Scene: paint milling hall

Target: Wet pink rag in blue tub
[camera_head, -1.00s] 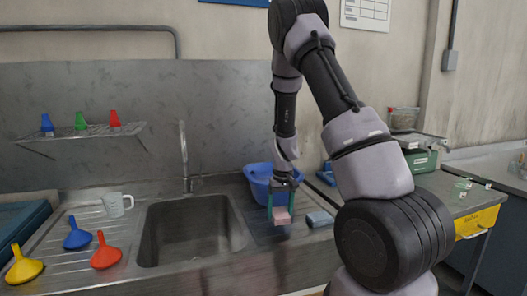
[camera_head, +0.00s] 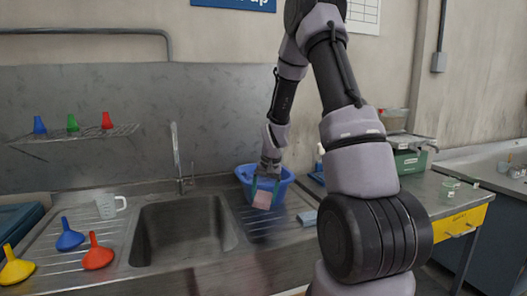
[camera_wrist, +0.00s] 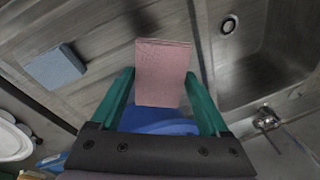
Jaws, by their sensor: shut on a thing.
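The pink rag (camera_head: 262,200) is a flat folded piece held between the green fingers of my gripper (camera_head: 265,187). It hangs in front of the near rim of the blue tub (camera_head: 289,183), which stands on the counter right of the sink. In the wrist view the rag (camera_wrist: 162,75) sits between both fingertips of my gripper (camera_wrist: 161,92). A strip of the blue tub (camera_wrist: 158,122) shows below the rag there. The inside of the tub is mostly hidden by my gripper.
The steel sink (camera_head: 182,228) with a tall tap (camera_head: 178,160) is to the left. A grey-blue folded cloth (camera_head: 307,218) lies right of the tub; it also shows in the wrist view (camera_wrist: 56,66). Funnels (camera_head: 97,254) and a measuring jug (camera_head: 108,206) stand on the left drainboard.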

